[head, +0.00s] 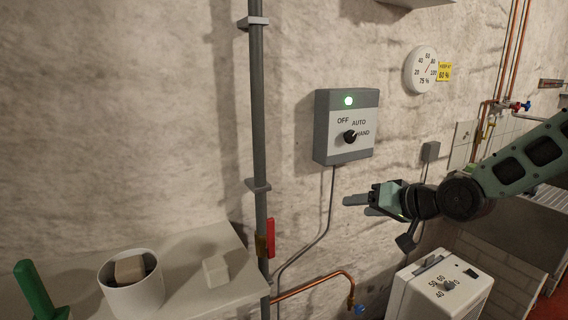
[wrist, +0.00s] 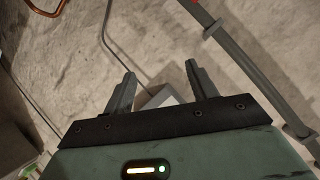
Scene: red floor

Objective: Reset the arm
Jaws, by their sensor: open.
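My gripper (head: 357,205) is open and empty in the head view, its fingers pointing left. It hangs in front of the wall, below and slightly right of the grey switch box (head: 322,130), apart from it.
A vertical grey pipe (head: 257,120) runs left of the switch box, with a red valve handle (head: 270,238) low on it. A shelf (head: 205,245) at lower left holds a white pot (head: 133,298) and a pale block (head: 215,270).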

